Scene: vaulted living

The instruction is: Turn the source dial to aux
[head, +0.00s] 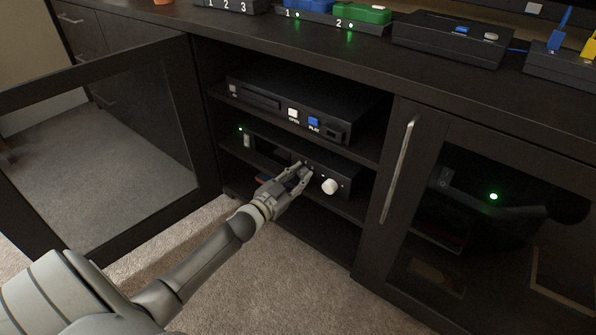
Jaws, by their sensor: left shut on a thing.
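A black receiver (262,141) sits on the middle shelf of the open cabinet, with a green light at its left end. A white round knob (330,186) shows on the right part of its front. My left gripper (300,173) is at the receiver's front, just left of this white knob and apart from it. It is shut on what appears to be the source dial, which its fingers mostly hide. The dial's marks and pointer cannot be read. My right gripper is not in view.
A black disc player (285,108) with white and blue buttons stands on the shelf above. The open glass door (100,145) is at the left of my arm. A closed glass door (470,225) with a handle (399,170) is at the right. Several devices line the cabinet top.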

